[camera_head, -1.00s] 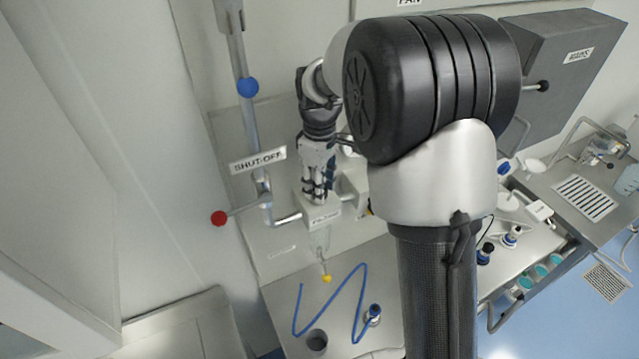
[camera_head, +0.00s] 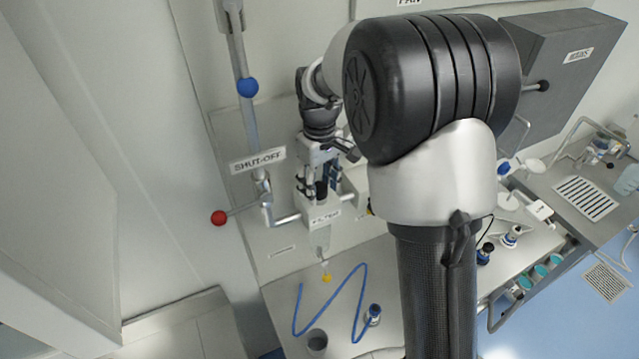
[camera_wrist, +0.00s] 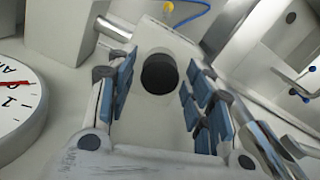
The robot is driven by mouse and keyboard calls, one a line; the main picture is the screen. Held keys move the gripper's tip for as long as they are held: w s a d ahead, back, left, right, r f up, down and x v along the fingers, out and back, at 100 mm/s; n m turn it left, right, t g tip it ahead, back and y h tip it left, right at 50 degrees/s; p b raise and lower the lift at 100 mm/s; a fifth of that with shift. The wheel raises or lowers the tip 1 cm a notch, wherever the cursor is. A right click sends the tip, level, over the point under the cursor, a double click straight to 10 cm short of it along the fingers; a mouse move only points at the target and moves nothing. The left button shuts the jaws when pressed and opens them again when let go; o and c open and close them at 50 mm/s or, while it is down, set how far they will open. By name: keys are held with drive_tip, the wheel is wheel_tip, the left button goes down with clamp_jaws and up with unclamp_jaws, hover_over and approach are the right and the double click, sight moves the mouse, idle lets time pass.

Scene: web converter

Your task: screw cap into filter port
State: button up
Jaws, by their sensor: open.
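The white filter block (camera_head: 319,215) is mounted on the grey wall panel, with a clear bowl (camera_head: 320,240) under it. A dark round cap (camera_wrist: 159,73) sits upright at the port on the block's top face; it also shows between the fingers in the head view (camera_head: 321,190). I cannot tell how deep it sits. My gripper (camera_wrist: 162,88) is open, its blue-padded fingers on either side of the cap with a visible gap on both sides. In the head view my gripper (camera_head: 318,184) is directly above the block, pointing down.
A round gauge (camera_wrist: 18,100) is at the wrist view's left.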

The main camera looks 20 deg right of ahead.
drive_tip(key=n, duration=0.4)
idle(0.4)
drive_tip(key=n, duration=0.4)
drive_tip(key=n, duration=0.4)
idle(0.4)
